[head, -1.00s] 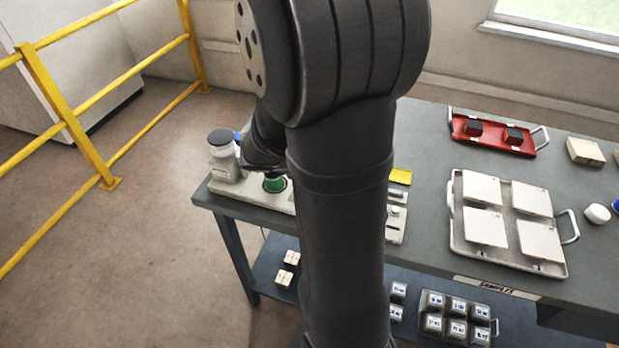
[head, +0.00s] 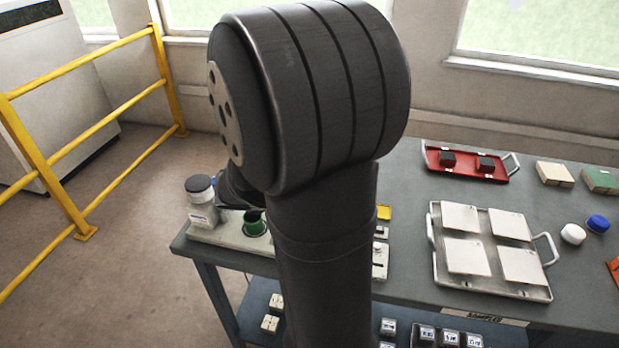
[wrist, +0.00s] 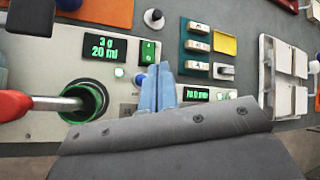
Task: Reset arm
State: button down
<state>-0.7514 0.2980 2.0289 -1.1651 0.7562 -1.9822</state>
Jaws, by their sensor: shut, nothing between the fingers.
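My gripper (wrist: 158,75) shows in the wrist view as two blue fingers pressed together with nothing between them. It hangs over the pale instrument panel (wrist: 190,118), between two lit displays. The left display (wrist: 103,47) reads "3 g 20 ml"; the text on the right display (wrist: 195,93) is too small to read surely. A round green-lined well (wrist: 85,98) is left of the fingers. In the head view my dark arm fills the middle and hides the gripper and part of the panel.
In the head view, a grey tray (head: 437,268) bears white tiles. A red tray (head: 437,160) with two dark blocks lies behind it. A jar (head: 200,200) stands by the green well (head: 255,222). A yellow railing (head: 100,75) crosses the left. A red-handled object (wrist: 15,104) is near the well.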

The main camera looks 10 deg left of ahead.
jog(key=shift+f, duration=0.9)
jog(key=shift+w+r, duration=0.1)
jog(key=shift+r, duration=2.85)
